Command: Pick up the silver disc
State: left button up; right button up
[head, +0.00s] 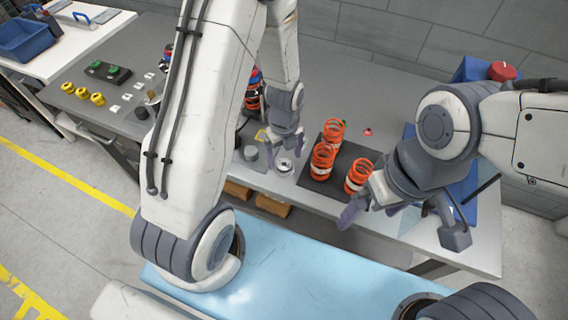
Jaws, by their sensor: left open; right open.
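The silver disc (284,166) lies near the front edge of the grey table (330,73), left of the dark mat. My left gripper (284,150) points down just above and behind the disc. It is open, and its fingers partly cover the disc's far side; I cannot tell whether they touch it. My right gripper (402,228) is open and empty, with its fingers wide apart, near the table's front edge at the right.
Orange springs (323,160) stand on the dark mat (320,185) between the grippers. A darker grey round piece (250,153) lies left of the disc. Yellow parts (82,93) and a black box with green buttons (108,71) are at the left. A blue bin (27,38) is farther left.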

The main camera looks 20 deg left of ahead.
aim_at(284, 164)
pick_arm(q)
jog(key=shift+f, duration=1.6)
jog(key=c, duration=1.2)
jog(key=shift+r, duration=0.1)
jog(key=shift+c, duration=0.2)
